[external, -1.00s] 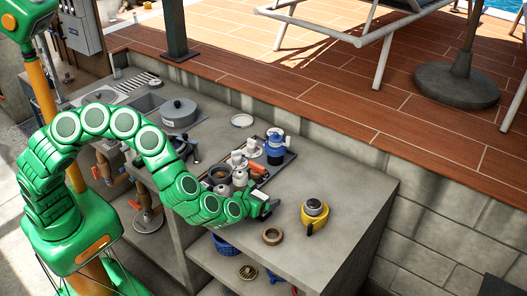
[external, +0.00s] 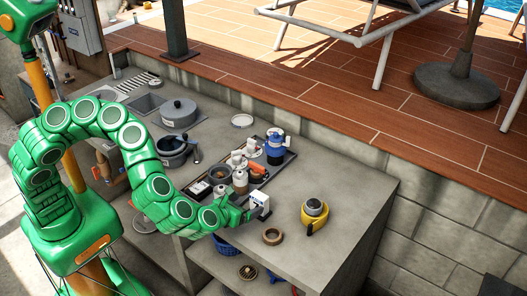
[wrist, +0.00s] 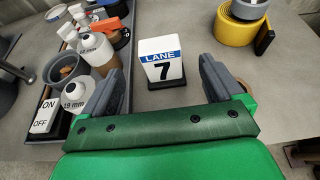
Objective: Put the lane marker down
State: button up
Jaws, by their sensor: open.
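The lane marker (wrist: 162,62) is a white block with a blue "LANE" band, a black 7 and a dark base. It stands upright on the grey counter (wrist: 165,115). In the external view the lane marker (external: 260,202) is near the counter's front edge, right of the tray. My gripper (wrist: 163,78) is open, its two grey fingers apart, with the marker ahead and between their lines, touching neither. In the external view my gripper (external: 242,213) is just left of the marker, low over the counter.
A dark tray (external: 284,166) with cups, bottles and a blue pot lies close on the left. Pots (external: 178,113) stand farther left. The counter's right end is clear.

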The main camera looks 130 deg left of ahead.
jog(key=shift+v, duration=1.1)
